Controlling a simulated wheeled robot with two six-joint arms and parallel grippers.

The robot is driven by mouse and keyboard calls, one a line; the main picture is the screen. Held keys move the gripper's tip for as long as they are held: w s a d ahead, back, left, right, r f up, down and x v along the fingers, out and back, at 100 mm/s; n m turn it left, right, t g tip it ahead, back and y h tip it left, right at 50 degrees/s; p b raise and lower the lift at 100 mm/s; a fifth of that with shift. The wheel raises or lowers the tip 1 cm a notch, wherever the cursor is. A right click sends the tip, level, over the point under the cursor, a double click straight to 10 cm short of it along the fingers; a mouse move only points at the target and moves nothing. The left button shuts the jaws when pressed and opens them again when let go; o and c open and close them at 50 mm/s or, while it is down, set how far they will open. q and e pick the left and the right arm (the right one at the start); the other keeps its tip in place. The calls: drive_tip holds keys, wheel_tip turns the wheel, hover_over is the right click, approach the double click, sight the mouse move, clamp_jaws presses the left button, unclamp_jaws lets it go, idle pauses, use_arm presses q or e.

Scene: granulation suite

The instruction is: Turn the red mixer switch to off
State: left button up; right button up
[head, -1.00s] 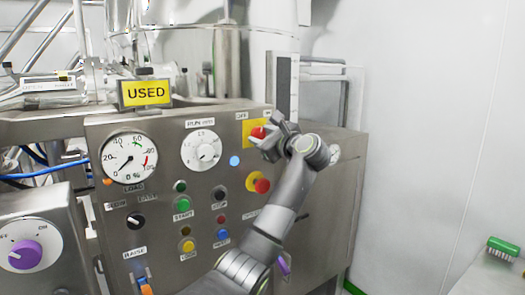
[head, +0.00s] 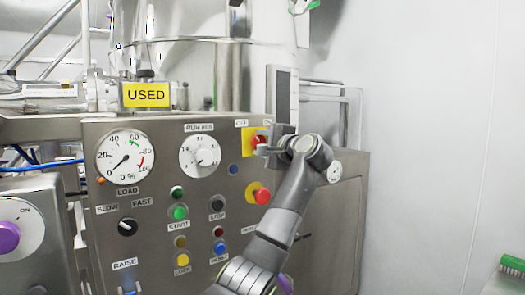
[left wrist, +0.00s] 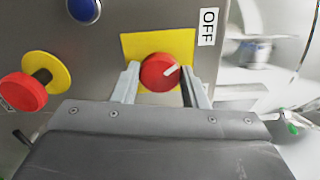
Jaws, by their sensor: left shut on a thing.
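The red mixer switch (head: 258,138) is a round red knob on a yellow plate (head: 248,146), high on the right of the steel control panel. In the left wrist view the red switch (left wrist: 158,74) sits between the two fingers, its white mark pointing up and right towards the OFF label (left wrist: 208,27). My left gripper (head: 268,149) is shut on it, and in the head view it partly hides the knob. The left gripper (left wrist: 158,88) also shows in the wrist view with a finger on each side of the knob. My right gripper is not in view.
A red button on yellow (head: 259,194) is just below the switch, close to my left arm. A dark blue lamp (head: 233,169) is to the lower left.

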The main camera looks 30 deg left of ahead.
use_arm(q)
drive_tip(key=shift+f+n+b, duration=0.15)
drive_tip(key=shift+n+b, duration=0.15)
drive_tip(key=shift+n, duration=0.6)
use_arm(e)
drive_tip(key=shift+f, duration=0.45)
use_arm(q)
drive_tip(key=o, duration=1)
drive_tip(key=shift+c, duration=0.2)
drive_tip(key=shift+d, duration=0.15)
drive_tip(key=b+v, duration=0.3)
drive_tip(key=v, duration=1.4)
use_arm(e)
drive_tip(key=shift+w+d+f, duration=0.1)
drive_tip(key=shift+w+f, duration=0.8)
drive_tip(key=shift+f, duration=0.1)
